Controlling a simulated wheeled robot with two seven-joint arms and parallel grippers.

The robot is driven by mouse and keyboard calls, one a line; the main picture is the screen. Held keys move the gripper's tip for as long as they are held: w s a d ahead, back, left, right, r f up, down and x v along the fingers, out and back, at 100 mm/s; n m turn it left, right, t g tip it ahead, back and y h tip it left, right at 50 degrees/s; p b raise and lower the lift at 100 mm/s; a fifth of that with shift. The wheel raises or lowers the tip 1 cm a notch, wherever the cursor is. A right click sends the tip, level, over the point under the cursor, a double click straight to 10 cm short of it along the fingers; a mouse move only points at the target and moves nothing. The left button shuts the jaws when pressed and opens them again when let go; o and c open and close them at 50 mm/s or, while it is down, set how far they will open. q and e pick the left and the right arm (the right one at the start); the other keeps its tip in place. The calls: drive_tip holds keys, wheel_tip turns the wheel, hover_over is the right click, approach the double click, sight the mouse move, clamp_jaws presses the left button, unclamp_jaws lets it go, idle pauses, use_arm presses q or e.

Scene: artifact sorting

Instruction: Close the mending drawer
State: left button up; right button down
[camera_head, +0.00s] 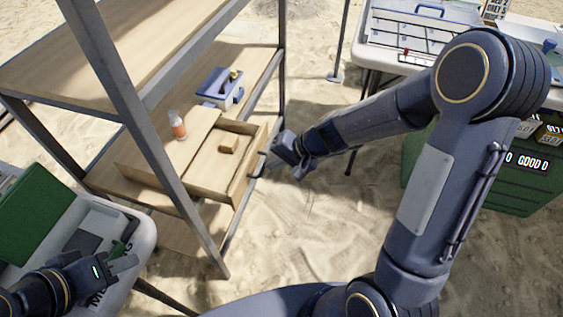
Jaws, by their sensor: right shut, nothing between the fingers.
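The open wooden drawer (243,178) sticks out from a low wooden cabinet (140,168) on the shelf rack's middle board. A small tan block (229,144) lies in the drawer. My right gripper (268,164) is shut and empty, right at the drawer's front by its dark handle. I cannot tell whether it touches the front. My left gripper (128,256) is at the lower left, over a white bin and far from the drawer. A dark green piece shows by its fingers, and I cannot tell whether they are open.
An orange-and-white bottle (178,125) stands on the cabinet top. A blue-and-white box (220,88) sits behind it on the shelf. The rack's metal post (165,160) stands in front of the cabinet. A white bin (140,225) is at lower left. Sandy floor lies open right of the rack.

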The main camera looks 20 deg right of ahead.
drive_tip(key=p, duration=0.2)
hover_over(229, 162)
idle(0.5)
